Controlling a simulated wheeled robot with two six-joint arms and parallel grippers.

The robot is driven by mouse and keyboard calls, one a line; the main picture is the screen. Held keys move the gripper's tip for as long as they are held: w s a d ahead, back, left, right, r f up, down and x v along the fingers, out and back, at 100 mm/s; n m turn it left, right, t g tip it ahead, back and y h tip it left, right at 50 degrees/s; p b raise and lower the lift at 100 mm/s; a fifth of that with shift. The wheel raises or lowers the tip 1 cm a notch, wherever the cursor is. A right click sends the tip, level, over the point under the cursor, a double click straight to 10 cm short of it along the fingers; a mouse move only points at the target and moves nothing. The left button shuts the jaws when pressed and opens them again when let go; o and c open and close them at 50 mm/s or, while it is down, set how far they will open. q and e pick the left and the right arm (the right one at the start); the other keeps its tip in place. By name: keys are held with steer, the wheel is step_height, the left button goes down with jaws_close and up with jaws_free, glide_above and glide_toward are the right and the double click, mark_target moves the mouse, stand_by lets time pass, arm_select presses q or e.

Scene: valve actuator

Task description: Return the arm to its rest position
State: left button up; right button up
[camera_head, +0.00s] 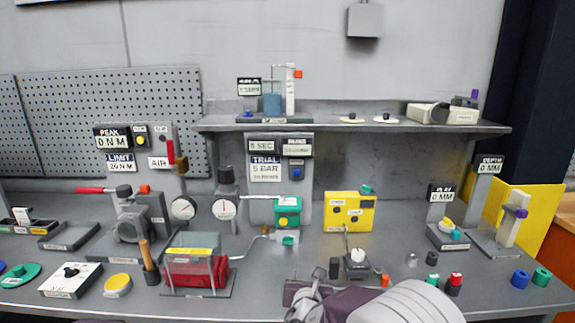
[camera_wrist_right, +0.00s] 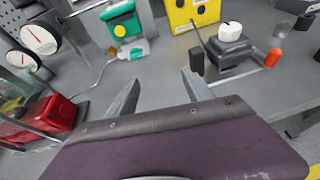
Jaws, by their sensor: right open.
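My right arm (camera_head: 405,303) comes in at the bottom centre of the head view, over the front of the bench. My right gripper (camera_head: 303,291) is low there, in front of the grey box with the white knob (camera_head: 357,260). In the right wrist view my right gripper (camera_wrist_right: 160,82) has its two fingers apart, with only bare bench between them. It holds nothing.
A red box in a clear-topped frame (camera_head: 196,270) stands left of the right gripper. A green-faced unit (camera_head: 288,212) and a yellow panel (camera_head: 350,212) stand behind it. An orange piece (camera_wrist_right: 273,58) and small cylinders sit to the right. A shelf (camera_head: 330,123) spans the back.

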steer(key=s+d+m+g+h+p, duration=0.1)
steer(key=s+d+m+g+h, duration=0.1)
steer(key=s+d+m, duration=0.35)
steer(key=s+d+r+m+g+h+p, duration=0.1)
steer(key=s+d+m+g+h, duration=0.15)
steer(key=d, duration=0.65)
steer(key=s+d+m+g+h+p, duration=0.1)
steer(key=s+d+m+g+h, duration=0.15)
steer(key=d+m, duration=0.35)
steer(key=s+d+f+m+g+y+p, duration=0.2)
steer(key=s+f+m+g+y, duration=0.15)
steer(key=s+m, duration=0.6)
steer(key=s+a+f+m+g+y, duration=0.2)
steer(key=s+a+f+m+y, duration=0.2)
steer(key=s+a+m, duration=0.3)
steer(key=a+m+y, duration=0.1)
steer(key=a+m, duration=0.2)
steer(key=m, duration=0.1)
steer(key=shift+a, duration=0.15)
